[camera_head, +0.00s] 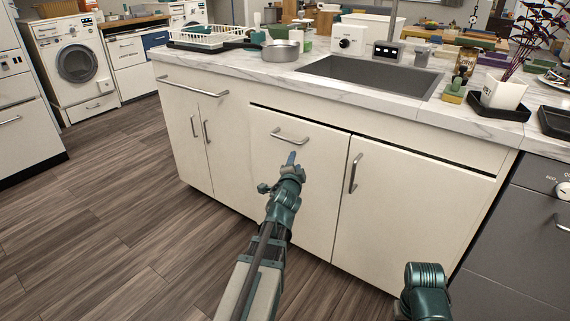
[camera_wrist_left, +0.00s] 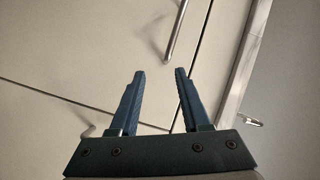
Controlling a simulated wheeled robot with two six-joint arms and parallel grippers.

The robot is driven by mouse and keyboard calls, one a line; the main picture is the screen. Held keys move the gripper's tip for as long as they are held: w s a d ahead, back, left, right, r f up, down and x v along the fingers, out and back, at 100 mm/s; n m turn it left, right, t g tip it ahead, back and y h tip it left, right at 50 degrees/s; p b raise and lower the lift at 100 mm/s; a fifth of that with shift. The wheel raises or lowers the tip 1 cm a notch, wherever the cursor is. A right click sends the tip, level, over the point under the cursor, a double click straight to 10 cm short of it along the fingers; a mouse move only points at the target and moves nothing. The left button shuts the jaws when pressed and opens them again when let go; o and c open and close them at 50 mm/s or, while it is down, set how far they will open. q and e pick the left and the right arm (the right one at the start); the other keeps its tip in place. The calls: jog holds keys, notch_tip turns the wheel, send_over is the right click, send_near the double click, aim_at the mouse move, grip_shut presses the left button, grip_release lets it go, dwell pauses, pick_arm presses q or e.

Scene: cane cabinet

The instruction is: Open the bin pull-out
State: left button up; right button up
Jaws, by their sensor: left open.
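A cream front panel (camera_head: 268,165) with a short horizontal bar handle (camera_head: 290,137) near its top stands under the sink; it appears to be the bin pull-out and looks shut. My left gripper (camera_head: 291,158) is in front of this panel, just below the handle in the picture, apart from it. In the left wrist view the gripper (camera_wrist_left: 160,80) is open with nothing between its fingers. The bar handle (camera_wrist_left: 176,35) shows beyond the fingertips there, outside the jaws. My right gripper is not in view; only a teal part of my right arm shows.
A cream door (camera_head: 400,215) with a vertical handle (camera_head: 354,173) adjoins the panel on the right. Cabinet doors (camera_head: 185,135) stand on the left. The marble worktop (camera_head: 245,65) with the sink (camera_head: 370,78) overhangs above. The wooden floor (camera_head: 100,210) is clear at left.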

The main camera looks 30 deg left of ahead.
aim_at(285, 139)
pick_arm(q)
jog(key=shift+s+a+f+m+t+b, duration=0.5)
jog(key=shift+a+f+m+t+b, duration=0.6)
jog(key=shift+a+m+t+b, duration=1.5)
jog(key=shift+n+g, duration=0.6)
jog(key=shift+g, duration=0.2)
jog(key=x, duration=0.9)
jog(key=a+p+x, duration=0.1)
jog(key=x, duration=0.4)
jog(key=shift+s, duration=0.2)
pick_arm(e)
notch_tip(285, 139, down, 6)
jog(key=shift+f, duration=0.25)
pick_arm(q)
grip_shut()
